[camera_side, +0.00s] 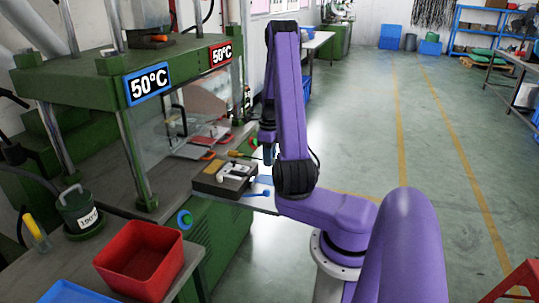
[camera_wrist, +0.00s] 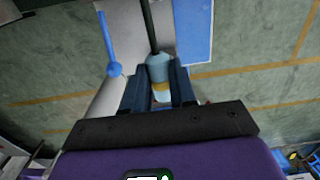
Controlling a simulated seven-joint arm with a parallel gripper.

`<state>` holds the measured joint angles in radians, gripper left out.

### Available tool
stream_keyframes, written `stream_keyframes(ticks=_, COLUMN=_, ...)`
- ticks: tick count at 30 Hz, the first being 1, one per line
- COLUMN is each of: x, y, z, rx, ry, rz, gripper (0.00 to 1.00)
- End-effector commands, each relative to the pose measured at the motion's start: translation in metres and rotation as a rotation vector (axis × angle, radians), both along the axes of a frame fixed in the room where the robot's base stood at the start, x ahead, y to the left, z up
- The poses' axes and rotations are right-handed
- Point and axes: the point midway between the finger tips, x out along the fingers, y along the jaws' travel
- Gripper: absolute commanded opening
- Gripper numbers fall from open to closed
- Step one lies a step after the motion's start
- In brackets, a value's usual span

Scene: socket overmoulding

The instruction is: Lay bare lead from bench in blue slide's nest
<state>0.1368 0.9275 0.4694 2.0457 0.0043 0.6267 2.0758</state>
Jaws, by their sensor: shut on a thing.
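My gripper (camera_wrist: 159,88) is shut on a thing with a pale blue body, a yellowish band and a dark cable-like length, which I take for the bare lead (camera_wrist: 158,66). The dark length runs away toward the top of the wrist view. In the side view my gripper (camera_side: 268,156) hangs at the right end of the bench, and the lead cannot be made out there. A flat blue piece (camera_wrist: 198,35) lies beside the lead in the wrist view. I cannot tell whether it is the blue slide, and no nest shows clearly.
A blue rod with a round end (camera_wrist: 114,68) lies left of my gripper. A dark block with white parts (camera_side: 224,178) sits on the bench, near a yellow-handled tool (camera_side: 240,154). The green press (camera_side: 85,72) stands behind. A red bin (camera_side: 140,265) is at front left.

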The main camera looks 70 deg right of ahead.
Motion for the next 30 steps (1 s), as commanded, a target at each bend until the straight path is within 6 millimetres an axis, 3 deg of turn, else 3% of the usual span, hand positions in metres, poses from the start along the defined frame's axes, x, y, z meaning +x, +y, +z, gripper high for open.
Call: stream_keyframes(ticks=30, x=0.000, y=0.000, z=-0.061, rx=0.001, ry=0.000, rz=0.001, gripper=0.00)
